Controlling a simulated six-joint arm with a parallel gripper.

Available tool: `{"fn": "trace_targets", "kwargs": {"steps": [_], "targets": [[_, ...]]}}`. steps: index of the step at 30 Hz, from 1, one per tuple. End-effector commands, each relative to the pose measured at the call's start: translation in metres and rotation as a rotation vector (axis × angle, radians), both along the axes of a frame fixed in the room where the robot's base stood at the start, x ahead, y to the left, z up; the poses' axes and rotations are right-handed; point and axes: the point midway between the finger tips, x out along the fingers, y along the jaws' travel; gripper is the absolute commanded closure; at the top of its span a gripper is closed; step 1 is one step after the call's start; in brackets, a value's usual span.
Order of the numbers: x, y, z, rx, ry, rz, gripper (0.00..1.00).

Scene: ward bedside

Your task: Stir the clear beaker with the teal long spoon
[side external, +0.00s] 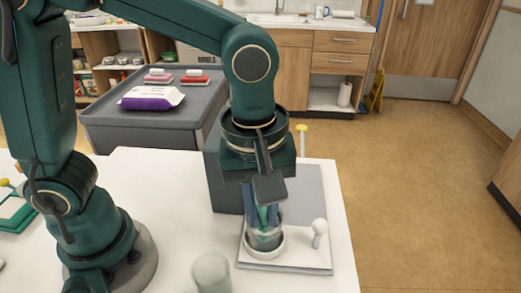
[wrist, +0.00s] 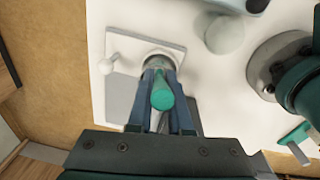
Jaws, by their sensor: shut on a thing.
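My gripper (side external: 264,218) points straight down at the clear beaker (side external: 266,240), with its blue fingers at the beaker's mouth. It is shut on the teal long spoon (wrist: 162,92), whose teal end shows between the fingers in the wrist view. In the side view a teal part of the spoon shows faintly between the fingers and through the beaker; its lower end is not clear. The beaker stands upright in a white ring on a white square plate (side external: 292,258). In the wrist view the beaker's rim (wrist: 157,60) shows just beyond the fingers.
A white ball-topped post (side external: 319,230) stands on the plate, right of the beaker. A pale rounded object (side external: 211,272) stands near the front. A grey cart (side external: 110,125) stands beyond the white table.

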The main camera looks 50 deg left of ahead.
Motion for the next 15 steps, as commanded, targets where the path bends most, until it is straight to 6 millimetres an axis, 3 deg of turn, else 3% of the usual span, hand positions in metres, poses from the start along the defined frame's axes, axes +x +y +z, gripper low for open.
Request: {"fn": "trace_targets", "kwargs": {"steps": [9, 15], "targets": [[-0.001, -0.001, 0.001, 0.0, 0.0, -0.001, 1.0], [-0.003, -0.005, 0.013, -0.001, -0.004, -0.002, 1.0]]}}
